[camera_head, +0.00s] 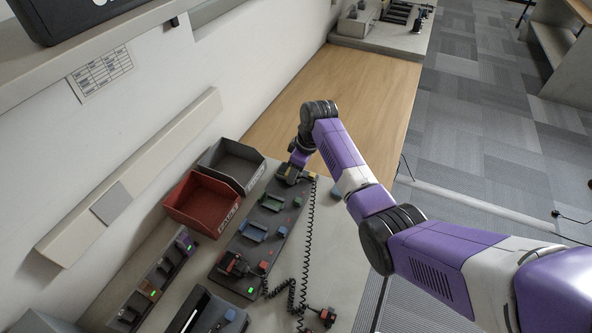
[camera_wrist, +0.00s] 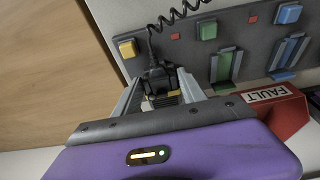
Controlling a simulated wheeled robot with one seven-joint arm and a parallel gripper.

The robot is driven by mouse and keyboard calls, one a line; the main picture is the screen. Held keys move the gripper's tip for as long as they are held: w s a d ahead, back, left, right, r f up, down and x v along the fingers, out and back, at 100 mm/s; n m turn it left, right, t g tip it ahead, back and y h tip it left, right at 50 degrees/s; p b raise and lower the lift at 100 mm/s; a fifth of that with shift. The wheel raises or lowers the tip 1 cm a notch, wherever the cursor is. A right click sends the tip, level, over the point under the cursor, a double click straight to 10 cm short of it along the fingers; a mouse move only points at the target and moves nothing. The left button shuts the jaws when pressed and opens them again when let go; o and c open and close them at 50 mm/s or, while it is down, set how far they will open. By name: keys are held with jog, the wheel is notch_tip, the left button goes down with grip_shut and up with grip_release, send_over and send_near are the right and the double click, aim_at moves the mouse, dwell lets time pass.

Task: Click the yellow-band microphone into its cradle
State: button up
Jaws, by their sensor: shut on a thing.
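The yellow-band microphone (camera_wrist: 157,76) is a black handset with a coiled cord, and in the wrist view it sits between my gripper's fingers. My gripper (camera_wrist: 163,98) is shut on it. A small yellow patch shows beside it. In the head view my gripper (camera_head: 296,158) is at the far end of the dark cradle panel (camera_head: 274,219), with the microphone (camera_head: 289,173) low over that end. The yellow cradle is mostly hidden behind the microphone and fingers; I cannot tell whether the microphone is seated. A yellow button (camera_wrist: 127,48) is beside it.
Green (camera_wrist: 224,66) and blue (camera_wrist: 288,52) cradles are empty on the panel. A dark handset (camera_head: 234,264) sits at its near end. Red (camera_head: 199,204) and grey (camera_head: 233,165) bins stand left. Another handset (camera_head: 327,316) lies near the front edge.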

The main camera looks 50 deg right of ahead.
jog(key=shift+f+b, duration=0.35)
jog(key=shift+f, duration=0.2)
jog(key=o, duration=1.3)
jog(key=shift+o, duration=0.2)
jog(key=v, duration=0.7)
jog(key=shift+s+r+b, duration=0.15)
jog(key=shift+r+b, duration=0.15)
jog(key=shift+r, duration=0.1)
